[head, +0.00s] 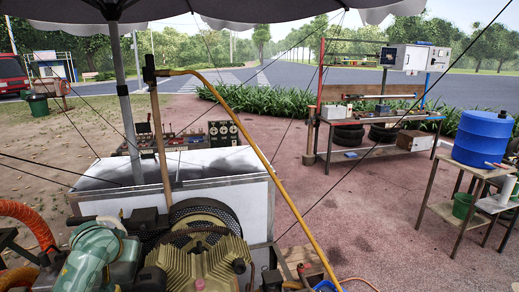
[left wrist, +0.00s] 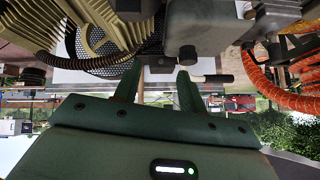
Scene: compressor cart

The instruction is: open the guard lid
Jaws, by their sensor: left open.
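A black mesh guard (head: 222,217) curves around the wheel behind the tan finned compressor (head: 200,262) in the head view. It also shows in the left wrist view (left wrist: 90,62), which is upside down. I cannot tell where its lid part begins, and the compressor hides much of it. My left gripper (left wrist: 160,75) has its two green fingers apart, with nothing held between them. The fingers point toward a dark block (left wrist: 188,55) and a short bar with a black grip (left wrist: 215,78); I cannot tell whether they touch. My right gripper is not in view.
An orange hose (head: 30,222) curves at the left. Thin dark lines cross the view. Open paving lies right, before a workbench (head: 375,136) and blue drum (head: 482,138).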

